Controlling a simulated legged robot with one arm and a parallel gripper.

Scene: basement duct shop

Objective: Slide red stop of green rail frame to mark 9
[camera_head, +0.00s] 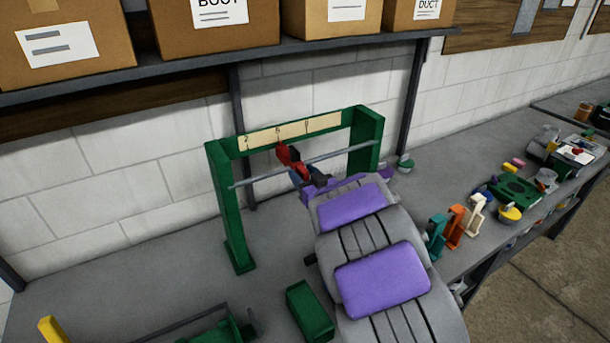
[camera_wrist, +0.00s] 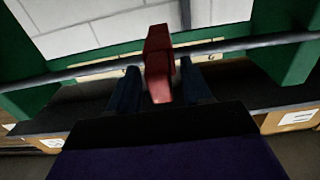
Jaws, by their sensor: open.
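The green rail frame (camera_head: 228,205) stands upright on the bench, with a grey rail (camera_head: 255,178) across it and a pale number strip (camera_head: 270,137) on its top bar. Its small marks are hard to read. The red stop (camera_head: 288,157) sits on the rail near the middle of the strip. In the wrist view the stop (camera_wrist: 159,65) stands upright on the rail, between the dark fingers of my gripper (camera_wrist: 160,90). The fingers are open, one on each side of its lower part, with gaps visible. My arm hides part of the frame's right side in the head view.
A shelf (camera_head: 200,62) with cardboard boxes hangs above the frame. A green block (camera_head: 310,311) and a green tool (camera_head: 215,330) lie on the near bench. Teal, orange and cream brackets (camera_head: 456,226) and several small parts stand to the right.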

